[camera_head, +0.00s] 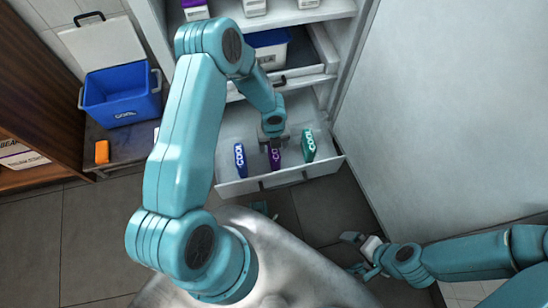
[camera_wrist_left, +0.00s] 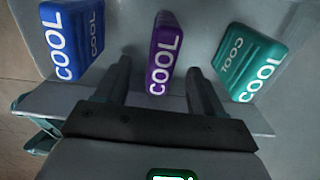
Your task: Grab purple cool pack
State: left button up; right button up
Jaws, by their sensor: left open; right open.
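The purple cool pack (camera_head: 275,158) stands upright in the open lower drawer (camera_head: 232,188), between a blue pack (camera_head: 240,160) and a teal pack (camera_head: 308,146). My left gripper (camera_head: 272,141) is open, just above the purple pack. In the left wrist view the purple pack (camera_wrist_left: 164,52) lies ahead, between the lines of the two open fingers, with space on both sides. The blue pack (camera_wrist_left: 72,38) is on the left there and the teal pack (camera_wrist_left: 243,62) on the right. My right gripper (camera_head: 358,252) is open and empty near the floor, apart from the drawer.
A blue cool box (camera_head: 122,98) with its white lid open stands at the left on a low surface, with an orange pack (camera_head: 102,152) near it. Another drawer (camera_head: 300,72) above is partly open, holding a white and blue container (camera_head: 270,48). A large pale panel (camera_head: 455,110) stands at the right.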

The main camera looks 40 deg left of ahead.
pick_arm(q)
notch_tip(320, 180, down, 6)
jog(key=b, duration=0.3)
jog(key=shift+d+f, duration=0.1)
jog(key=shift+f, duration=0.1)
jog(key=shift+r, duration=0.15)
grip_shut()
jog(key=shift+w+r, duration=0.1)
